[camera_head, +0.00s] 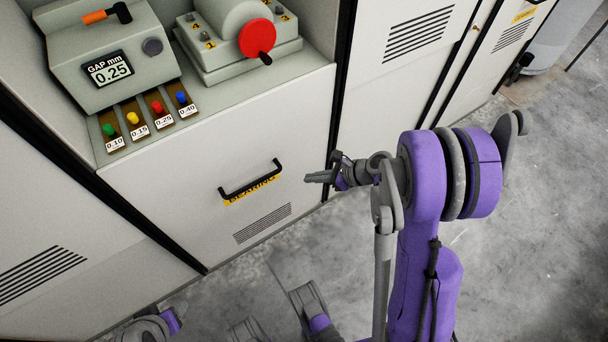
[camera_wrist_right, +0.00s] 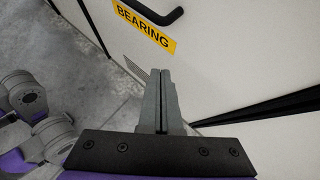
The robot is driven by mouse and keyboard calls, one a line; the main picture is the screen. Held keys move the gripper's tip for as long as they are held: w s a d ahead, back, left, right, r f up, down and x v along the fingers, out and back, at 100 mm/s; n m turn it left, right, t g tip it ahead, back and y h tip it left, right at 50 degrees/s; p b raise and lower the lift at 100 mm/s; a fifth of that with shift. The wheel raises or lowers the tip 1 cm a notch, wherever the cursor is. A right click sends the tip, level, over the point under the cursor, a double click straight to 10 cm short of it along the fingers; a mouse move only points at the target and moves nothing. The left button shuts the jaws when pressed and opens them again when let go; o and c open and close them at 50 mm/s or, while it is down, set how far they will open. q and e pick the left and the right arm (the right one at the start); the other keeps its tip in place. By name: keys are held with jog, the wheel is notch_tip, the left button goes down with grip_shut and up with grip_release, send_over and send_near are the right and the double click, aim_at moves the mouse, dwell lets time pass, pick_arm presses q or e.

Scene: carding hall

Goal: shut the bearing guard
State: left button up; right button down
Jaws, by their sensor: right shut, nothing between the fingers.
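The bearing guard (camera_head: 180,190) is a pale grey front panel with a black bar handle (camera_head: 251,178), a yellow BEARING label (camera_head: 250,192) and a slotted vent below. I cannot tell whether it sits fully flush with its frame. My right gripper (camera_head: 308,178) is shut and empty, to the right of the handle and apart from it in the head view. In the right wrist view, the shut fingers (camera_wrist_right: 160,75) point toward the guard (camera_wrist_right: 225,60), below the label (camera_wrist_right: 145,27) and the handle (camera_wrist_right: 160,14).
Above the guard, a ledge carries a gap display box (camera_head: 115,70), several coloured knobs in slots, and a grey unit with a red hand wheel (camera_head: 257,38). Vented cabinet panels (camera_head: 400,50) flank it. The grey concrete floor (camera_head: 530,220) is open at right.

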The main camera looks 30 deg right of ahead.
jog(key=w+a+f+b, duration=0.1)
jog(key=w+a, duration=0.4)
jog(key=w, duration=0.1)
dwell(0.3)
